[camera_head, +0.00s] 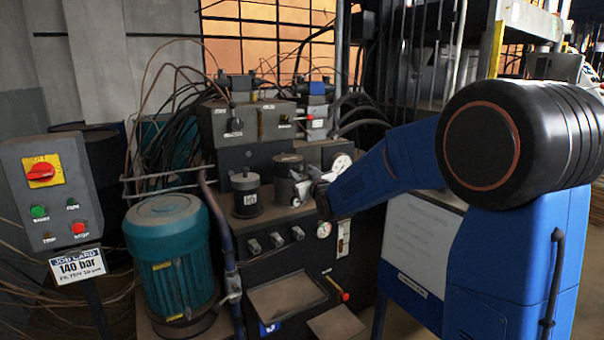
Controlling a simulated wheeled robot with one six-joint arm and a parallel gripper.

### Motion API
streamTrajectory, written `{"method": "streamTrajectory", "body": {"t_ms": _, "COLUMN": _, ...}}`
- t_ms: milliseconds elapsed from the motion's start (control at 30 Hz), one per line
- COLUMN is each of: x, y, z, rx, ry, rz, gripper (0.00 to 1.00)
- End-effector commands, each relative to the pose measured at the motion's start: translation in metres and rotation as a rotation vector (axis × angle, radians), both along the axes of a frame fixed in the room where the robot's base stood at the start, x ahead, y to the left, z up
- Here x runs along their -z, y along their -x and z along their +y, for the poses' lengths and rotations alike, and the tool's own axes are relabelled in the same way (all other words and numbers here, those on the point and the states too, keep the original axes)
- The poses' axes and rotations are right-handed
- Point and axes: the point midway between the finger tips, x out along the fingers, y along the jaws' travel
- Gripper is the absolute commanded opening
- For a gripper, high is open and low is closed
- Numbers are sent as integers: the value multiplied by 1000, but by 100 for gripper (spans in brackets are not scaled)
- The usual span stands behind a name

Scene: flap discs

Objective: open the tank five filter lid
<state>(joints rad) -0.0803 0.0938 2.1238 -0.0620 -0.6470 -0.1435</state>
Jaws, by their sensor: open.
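A hydraulic power unit with a dark tank (285,265) fills the middle. On its top stand a small black capped cylinder (245,198) with a knob and a white label, and a wider grey canister (287,168). The label is too small to read surely, so I cannot tell which one carries the tank five filter lid. My gripper (303,190) is at the end of my blue arm, open, just in front of the grey canister's right side. I cannot tell whether it touches the canister. My fingers and wrist hide part of that side.
Small valves (276,240) line the tank front. A teal motor (168,255) and a control box (52,190) with a job card (78,266) stand left. Hoses and cables crowd the back.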

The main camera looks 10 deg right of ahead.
Motion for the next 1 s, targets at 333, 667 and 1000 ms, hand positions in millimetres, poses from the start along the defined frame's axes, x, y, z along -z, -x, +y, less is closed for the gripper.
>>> {"method": "streamTrajectory", "body": {"t_ms": 333, "x": 0, "y": -10, "z": 1, "rx": 0, "ry": 0, "rz": -1, "gripper": 43}}
{"method": "streamTrajectory", "body": {"t_ms": 667, "x": 0, "y": -10, "z": 1, "rx": 0, "ry": 0, "rz": -1, "gripper": 0}}
{"method": "streamTrajectory", "body": {"t_ms": 1000, "x": -6, "y": -12, "z": 2, "rx": 0, "ry": 8, "rz": 23, "gripper": 0}}
